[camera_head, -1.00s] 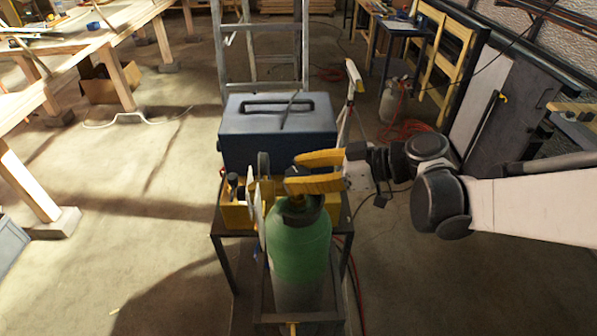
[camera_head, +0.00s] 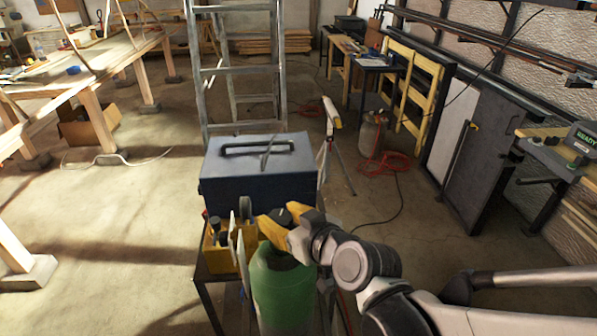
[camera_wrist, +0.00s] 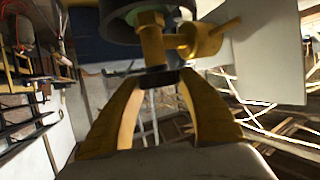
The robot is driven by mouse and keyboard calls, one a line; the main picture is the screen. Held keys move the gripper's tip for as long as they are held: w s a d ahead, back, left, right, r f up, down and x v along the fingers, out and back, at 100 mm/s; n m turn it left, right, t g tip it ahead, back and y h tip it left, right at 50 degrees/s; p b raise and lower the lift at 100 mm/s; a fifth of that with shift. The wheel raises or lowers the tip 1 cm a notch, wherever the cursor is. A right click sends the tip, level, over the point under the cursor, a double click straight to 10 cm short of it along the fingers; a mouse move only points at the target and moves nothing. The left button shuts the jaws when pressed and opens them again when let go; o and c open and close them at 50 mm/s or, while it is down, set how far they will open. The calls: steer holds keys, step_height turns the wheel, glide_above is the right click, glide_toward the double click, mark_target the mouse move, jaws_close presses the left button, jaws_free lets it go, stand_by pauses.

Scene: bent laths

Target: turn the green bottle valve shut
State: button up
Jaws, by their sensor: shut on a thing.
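The green bottle (camera_head: 283,292) stands upright on the near side of a dark stand in the head view. In the wrist view its brass valve (camera_wrist: 152,45) has a dark knob (camera_wrist: 158,79) at its end. My gripper (camera_head: 281,216) has yellow fingers and is at the top of the bottle. In the wrist view my gripper (camera_wrist: 161,82) has one finger on each side of the knob, shut on it. The fingers partly hide the valve in the head view.
A blue metal box (camera_head: 258,180) sits directly behind the bottle. A yellow tray (camera_head: 218,258) with items is close on the left. A ladder (camera_head: 235,75) stands behind. Floor is free on the left, and a red hose (camera_head: 392,163) lies at the right.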

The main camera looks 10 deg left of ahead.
steer(key=shift+m+t+h, duration=0.4)
steer(key=shift+m+h, duration=0.2)
stand_by(0.3)
steer(key=o, duration=1.2)
steer(key=shift+f, duration=0.1)
steer(key=shift+v, duration=6.05)
steer(key=shift+w+a, duration=0.1)
